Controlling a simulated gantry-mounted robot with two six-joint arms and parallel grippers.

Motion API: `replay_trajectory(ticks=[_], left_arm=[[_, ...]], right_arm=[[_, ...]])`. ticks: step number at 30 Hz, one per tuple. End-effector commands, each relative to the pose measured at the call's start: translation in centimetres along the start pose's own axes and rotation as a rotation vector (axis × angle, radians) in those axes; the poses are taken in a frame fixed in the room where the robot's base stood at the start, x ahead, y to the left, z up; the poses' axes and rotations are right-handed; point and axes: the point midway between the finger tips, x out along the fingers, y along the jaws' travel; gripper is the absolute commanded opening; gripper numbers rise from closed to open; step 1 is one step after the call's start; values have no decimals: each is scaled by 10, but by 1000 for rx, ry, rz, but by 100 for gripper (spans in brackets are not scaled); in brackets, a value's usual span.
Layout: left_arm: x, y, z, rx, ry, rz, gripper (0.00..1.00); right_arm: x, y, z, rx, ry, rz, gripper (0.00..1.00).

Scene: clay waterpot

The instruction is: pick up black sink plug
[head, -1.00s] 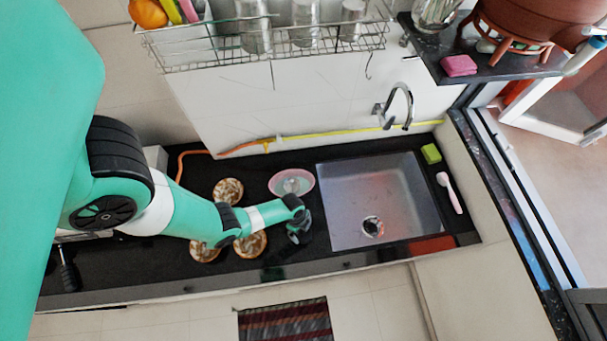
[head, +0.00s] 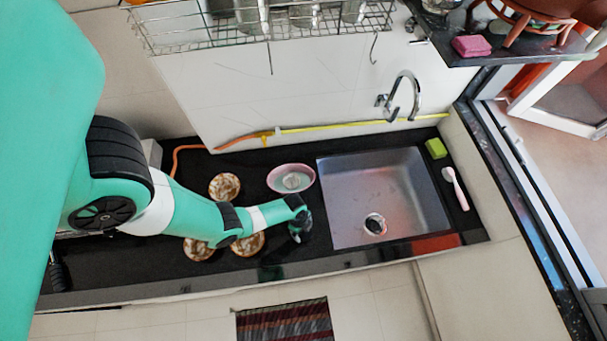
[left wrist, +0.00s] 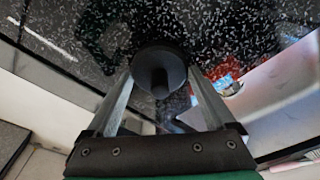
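The black sink plug (left wrist: 160,72) shows in the left wrist view as a dark round disc with a knob, on the speckled black counter. My left gripper (left wrist: 161,85) is open, with one finger on each side of the plug. I cannot tell whether the fingertips touch it. In the head view my left gripper (head: 300,230) is low over the counter, just left of the sink (head: 385,190); the plug cannot be made out there. My right gripper is not in view.
A pink bowl (head: 291,178) stands just behind my left gripper. Several patterned round dishes, one of them here (head: 224,187), lie to its left, some partly behind my arm. A green sponge (head: 436,148) and a pink-handled brush (head: 456,188) are right of the sink.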

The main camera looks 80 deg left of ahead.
Motion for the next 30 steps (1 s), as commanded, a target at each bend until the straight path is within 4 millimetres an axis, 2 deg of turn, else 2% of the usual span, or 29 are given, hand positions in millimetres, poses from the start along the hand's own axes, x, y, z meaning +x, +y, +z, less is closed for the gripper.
replay_trajectory(ticks=[1, 3, 14, 17, 21, 28, 30], left_arm=[[0, 0, 0, 0, 0, 0, 44], [0, 0, 0, 0, 0, 0, 32], [-7, 0, -1, 0, 0, 0, 32], [-17, 0, -3, 0, 0, 0, 32], [-42, 0, -6, 0, 0, 0, 32], [-106, 53, -26, 9, 0, 2, 32], [-105, 78, -30, 15, -1, 4, 32]], right_arm=[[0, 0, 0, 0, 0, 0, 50], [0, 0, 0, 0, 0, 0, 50], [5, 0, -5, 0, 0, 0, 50], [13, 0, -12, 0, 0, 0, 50], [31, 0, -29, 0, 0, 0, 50], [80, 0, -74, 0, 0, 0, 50], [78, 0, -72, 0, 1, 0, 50]])
